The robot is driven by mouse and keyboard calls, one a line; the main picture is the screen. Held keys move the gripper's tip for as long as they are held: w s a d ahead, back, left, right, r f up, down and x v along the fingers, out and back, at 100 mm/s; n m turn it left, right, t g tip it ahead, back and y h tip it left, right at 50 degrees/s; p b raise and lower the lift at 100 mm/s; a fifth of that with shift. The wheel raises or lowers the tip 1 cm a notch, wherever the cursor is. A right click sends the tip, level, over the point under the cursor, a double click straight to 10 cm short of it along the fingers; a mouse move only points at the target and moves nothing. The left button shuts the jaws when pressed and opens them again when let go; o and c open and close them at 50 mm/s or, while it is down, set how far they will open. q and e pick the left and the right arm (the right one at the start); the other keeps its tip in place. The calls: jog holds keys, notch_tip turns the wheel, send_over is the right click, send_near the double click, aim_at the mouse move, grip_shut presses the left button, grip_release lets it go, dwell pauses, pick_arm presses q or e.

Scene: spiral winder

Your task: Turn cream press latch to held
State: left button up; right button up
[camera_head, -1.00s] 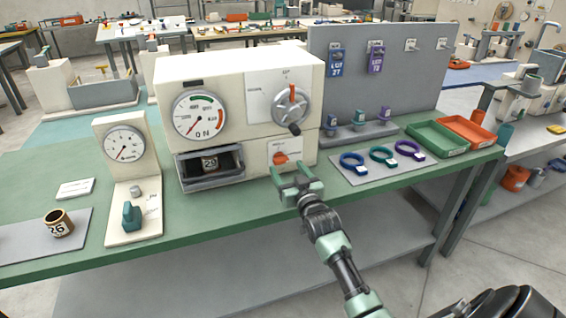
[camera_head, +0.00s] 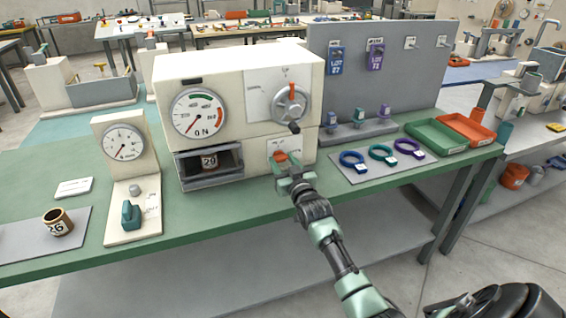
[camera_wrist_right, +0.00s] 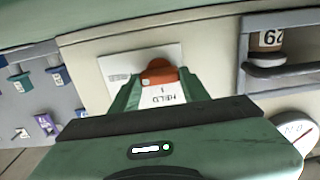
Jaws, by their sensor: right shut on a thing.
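The cream press (camera_head: 240,95) stands on the green bench with a round gauge, a grey crank dial and an open drawer. Its orange latch (camera_head: 280,156) is on a white plate low on the front right, partly hidden by my gripper. In the right wrist view the latch (camera_wrist_right: 158,72) lies between the two green fingers, above a label reading HELD. My right gripper (camera_head: 290,172) is at the plate, shut on the latch. My left gripper is not in view.
A brown cup marked 26 (camera_head: 57,222) sits on a grey mat at the left. A smaller gauge stand (camera_head: 125,150) is beside the press. Coloured rings (camera_head: 382,154) lie on a mat to the right, near green (camera_head: 434,136) and orange trays (camera_head: 467,128).

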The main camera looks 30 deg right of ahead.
jog(key=n, duration=0.3)
jog(key=shift+p, duration=0.4)
jog(key=n, duration=0.4)
jog(key=shift+a+n, duration=0.15)
jog(key=shift+n, duration=0.15)
jog(key=n, duration=0.5)
jog(key=shift+f, duration=0.15)
jog(key=n, duration=0.5)
jog(key=shift+a+f+b, duration=0.1)
jog(key=shift+b, duration=0.3)
jog(key=shift+n, duration=0.3)
jog(key=o, duration=1.4)
jog(key=shift+c, duration=0.2)
